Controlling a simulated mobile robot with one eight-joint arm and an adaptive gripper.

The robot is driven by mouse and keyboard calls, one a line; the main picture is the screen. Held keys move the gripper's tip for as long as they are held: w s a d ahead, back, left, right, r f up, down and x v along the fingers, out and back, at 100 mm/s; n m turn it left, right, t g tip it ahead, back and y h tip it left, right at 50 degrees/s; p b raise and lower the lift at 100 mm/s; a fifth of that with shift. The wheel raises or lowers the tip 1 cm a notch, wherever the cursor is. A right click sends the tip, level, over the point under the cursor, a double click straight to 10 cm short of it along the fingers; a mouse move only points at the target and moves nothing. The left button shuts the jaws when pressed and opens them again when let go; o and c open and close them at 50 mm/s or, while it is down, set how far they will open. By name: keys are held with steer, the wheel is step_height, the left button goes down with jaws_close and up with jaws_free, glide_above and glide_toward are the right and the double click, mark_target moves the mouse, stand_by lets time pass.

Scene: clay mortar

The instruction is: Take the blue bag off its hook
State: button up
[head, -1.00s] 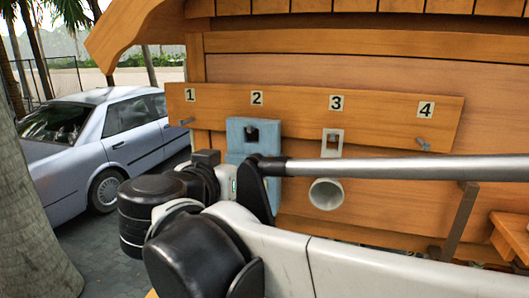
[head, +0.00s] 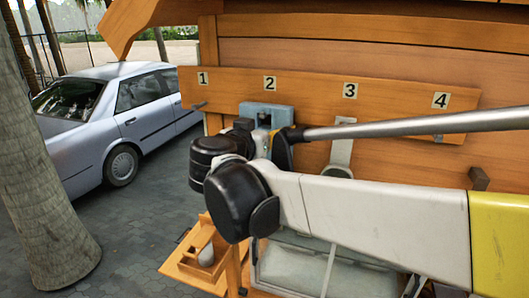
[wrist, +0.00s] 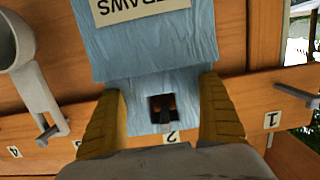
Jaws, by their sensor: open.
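The blue bag (head: 283,112) hangs on the hook under number 2 on the wooden board (head: 305,95). In the head view my arm covers its lower part. In the wrist view, which is upside down, the blue bag (wrist: 150,48) shows a label with part of the word STRAWS. The dark hook (wrist: 166,117) shows in the square hole at the bag's top. My gripper (wrist: 165,95) is open, with one yellow finger at each side of the bag's narrower top part. I cannot tell whether the fingers touch it.
A pale grey cup-like holder (head: 341,152) hangs at number 3, beside the bag; it also shows in the wrist view (wrist: 22,75). The hooks at 1 (head: 200,106) and 4 (head: 438,139) are bare. A wooden stand (head: 205,255) is below. A car (head: 125,120) is parked left.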

steer(key=shift+s, duration=0.15)
steer(key=shift+c, duration=1.3)
steer(key=c, duration=1)
steer(key=shift+r, duration=0.15)
steer(key=shift+r+b, duration=0.3)
steer(key=shift+r, duration=0.3)
steer(key=f+b+v, duration=0.2)
steer(key=b+v, duration=0.1)
steer(key=v, duration=1.4)
steer(key=shift+s+a+f+b, duration=0.2)
steer(key=shift+s+f+b, duration=0.15)
steer(key=shift+s, duration=0.2)
